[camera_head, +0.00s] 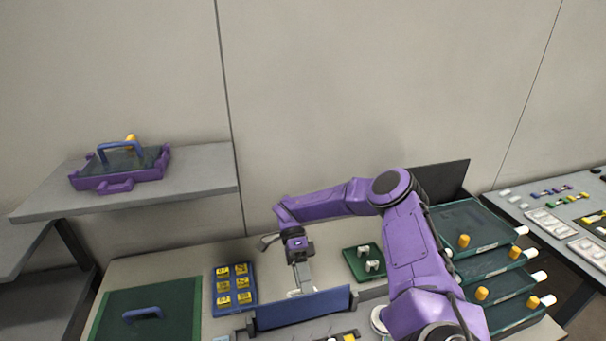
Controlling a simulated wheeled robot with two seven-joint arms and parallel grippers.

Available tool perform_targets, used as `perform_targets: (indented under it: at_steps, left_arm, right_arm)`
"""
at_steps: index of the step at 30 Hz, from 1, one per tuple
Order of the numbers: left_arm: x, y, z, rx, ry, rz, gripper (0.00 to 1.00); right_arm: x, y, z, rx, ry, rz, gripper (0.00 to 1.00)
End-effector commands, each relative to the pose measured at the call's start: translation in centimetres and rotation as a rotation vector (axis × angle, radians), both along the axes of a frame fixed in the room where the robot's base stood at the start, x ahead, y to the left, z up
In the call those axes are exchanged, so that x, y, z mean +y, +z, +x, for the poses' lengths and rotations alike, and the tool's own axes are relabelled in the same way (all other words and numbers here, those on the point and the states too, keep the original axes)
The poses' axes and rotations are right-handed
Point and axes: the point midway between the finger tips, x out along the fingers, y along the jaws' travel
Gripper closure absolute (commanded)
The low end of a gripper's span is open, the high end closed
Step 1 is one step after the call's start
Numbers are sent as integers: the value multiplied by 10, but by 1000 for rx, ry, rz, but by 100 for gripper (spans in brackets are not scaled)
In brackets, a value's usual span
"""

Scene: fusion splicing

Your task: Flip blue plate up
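The blue plate (325,303) is a long flat panel at the front middle of the table, standing on edge with its broad face toward me. My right gripper (301,285) points down just behind the plate's upper edge, near its middle. Its fingertips are partly hidden there, so I cannot tell whether they touch the plate or are open or shut. My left gripper is not in view.
Left of the plate are a blue tray (220,305) of yellow blocks and a green board (105,316) with a blue handle. A small green tray (357,270) lies behind right. Stacked green trays (480,225) stand at right. A shelf (205,179) holds a purple case (155,172).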

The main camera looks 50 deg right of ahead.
Motion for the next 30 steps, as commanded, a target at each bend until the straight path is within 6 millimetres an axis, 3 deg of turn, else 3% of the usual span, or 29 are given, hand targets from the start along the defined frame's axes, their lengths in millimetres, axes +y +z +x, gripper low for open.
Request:
perform_targets:
  at_steps: [21, 25, 30]
  left_arm:
    - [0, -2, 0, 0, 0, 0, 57]
    - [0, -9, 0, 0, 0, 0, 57]
    - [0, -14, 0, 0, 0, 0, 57]
  right_arm:
    - [-4, -3, 0, 0, 8, -9, 63]
    - [-13, 6, 15, -4, 6, -12, 63]
    - [-31, 32, 45, 4, 5, -17, 63]
